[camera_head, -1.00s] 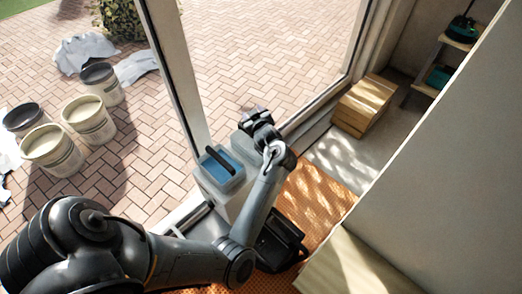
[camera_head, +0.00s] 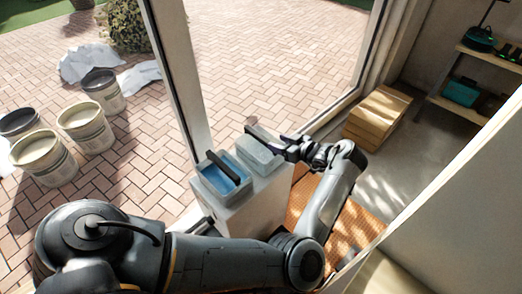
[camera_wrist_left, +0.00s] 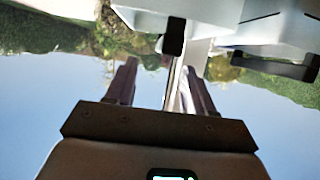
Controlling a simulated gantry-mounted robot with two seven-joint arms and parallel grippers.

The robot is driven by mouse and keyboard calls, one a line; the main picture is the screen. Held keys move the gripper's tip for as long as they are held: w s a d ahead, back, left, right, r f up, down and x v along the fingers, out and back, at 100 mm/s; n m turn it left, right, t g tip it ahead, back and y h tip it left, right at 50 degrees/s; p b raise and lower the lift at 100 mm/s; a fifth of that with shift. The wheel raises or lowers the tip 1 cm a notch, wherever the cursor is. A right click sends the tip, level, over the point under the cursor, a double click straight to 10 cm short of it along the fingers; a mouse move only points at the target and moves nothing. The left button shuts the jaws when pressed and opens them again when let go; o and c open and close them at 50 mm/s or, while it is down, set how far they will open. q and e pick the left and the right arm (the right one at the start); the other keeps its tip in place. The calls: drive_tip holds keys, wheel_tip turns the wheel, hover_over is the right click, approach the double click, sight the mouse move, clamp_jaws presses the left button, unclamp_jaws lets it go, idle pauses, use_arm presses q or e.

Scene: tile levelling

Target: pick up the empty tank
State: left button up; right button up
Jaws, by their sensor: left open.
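The empty tank (camera_head: 258,153) is a pale grey box with a dark bar handle (camera_head: 262,136), standing on a white pedestal (camera_head: 250,208). Beside it, nearer me, is a tank of blue liquid (camera_head: 218,182) with a dark handle. My left gripper (camera_head: 289,146) is open at the right side of the empty tank, pointing left at its handle. In the left wrist view, which is upside down, the fingers (camera_wrist_left: 159,64) are spread. The handle end (camera_wrist_left: 174,38) appears just beyond their tips, not clearly between them. The other tank (camera_wrist_left: 280,30) is at the right there. My right gripper is not in view.
A glass door frame (camera_head: 175,75) stands close behind the pedestal. Paint buckets (camera_head: 86,126) stand outside on the brick paving. Wooden boxes (camera_head: 376,118) and a shelf (camera_head: 455,108) stand at the right. An orange mat (camera_head: 355,225) lies below my forearm.

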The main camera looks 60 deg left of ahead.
sight(267, 140)
use_arm(q)
drive_tip(key=shift+s+a+f, duration=0.2)
drive_tip(key=shift+a+f, duration=0.05)
drive_tip(key=shift+a, duration=0.4)
drive_tip(key=s+a+f, duration=0.1)
drive_tip(key=a+f+b, duration=0.1)
drive_tip(key=a, duration=0.1)
drive_tip(key=shift+s+f, duration=0.2)
drive_tip(key=shift+s, duration=0.2)
drive_tip(key=shift+s+a+f, duration=0.1)
drive_tip(key=shift+a+f, duration=0.05)
drive_tip(key=shift+a, duration=0.45)
clamp_jaws()
